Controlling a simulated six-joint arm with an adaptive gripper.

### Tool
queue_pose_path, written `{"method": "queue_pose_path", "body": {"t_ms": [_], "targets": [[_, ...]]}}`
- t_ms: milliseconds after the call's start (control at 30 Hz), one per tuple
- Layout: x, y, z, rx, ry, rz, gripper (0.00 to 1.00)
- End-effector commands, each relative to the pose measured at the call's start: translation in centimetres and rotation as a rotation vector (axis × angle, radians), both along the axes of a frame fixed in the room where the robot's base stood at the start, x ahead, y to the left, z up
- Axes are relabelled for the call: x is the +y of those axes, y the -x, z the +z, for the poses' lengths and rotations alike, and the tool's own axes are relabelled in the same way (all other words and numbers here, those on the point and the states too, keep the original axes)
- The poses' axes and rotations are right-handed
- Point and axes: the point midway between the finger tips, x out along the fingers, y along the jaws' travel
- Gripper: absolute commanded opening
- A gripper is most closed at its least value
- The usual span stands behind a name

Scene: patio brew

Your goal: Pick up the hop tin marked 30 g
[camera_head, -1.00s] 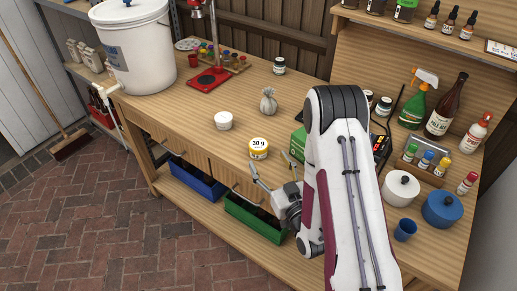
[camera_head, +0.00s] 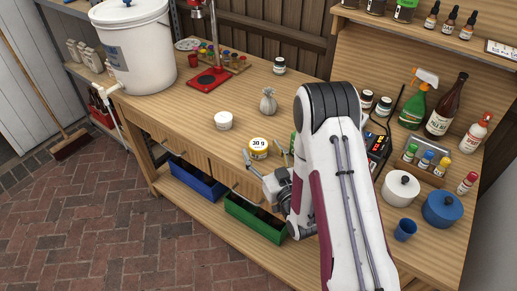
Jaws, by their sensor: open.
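The hop tin (camera_head: 259,148) is a small round tin with a yellow side band and a white lid marked 30 g. It stands upright near the front edge of the wooden workbench (camera_head: 190,112). My gripper (camera_head: 265,160) is open just in front of the tin. One finger shows at the tin's left front and the other at its right. I cannot tell whether either finger touches it. My arm hides part of the bench to the right.
A plain white tub (camera_head: 223,121) stands left of the tin and a grey cloth sack (camera_head: 268,101) behind it. A red capper stand (camera_head: 209,78) and a large white bucket (camera_head: 132,50) are farther left. A white pot (camera_head: 400,188) and a blue pot (camera_head: 441,210) stand right of my arm.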

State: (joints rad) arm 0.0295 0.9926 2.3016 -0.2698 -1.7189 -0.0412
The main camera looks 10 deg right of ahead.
Motion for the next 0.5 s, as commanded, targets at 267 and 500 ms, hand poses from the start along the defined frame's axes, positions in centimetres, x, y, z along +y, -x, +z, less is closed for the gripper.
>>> {"method": "queue_pose_path", "body": {"t_ms": [267, 500], "targets": [[0.4, -1.6, 0.0, 0.0, -0.002, 0.001, 0.63], [0.4, -1.6, 0.0, 0.001, -0.002, 0.0, 0.63]]}}
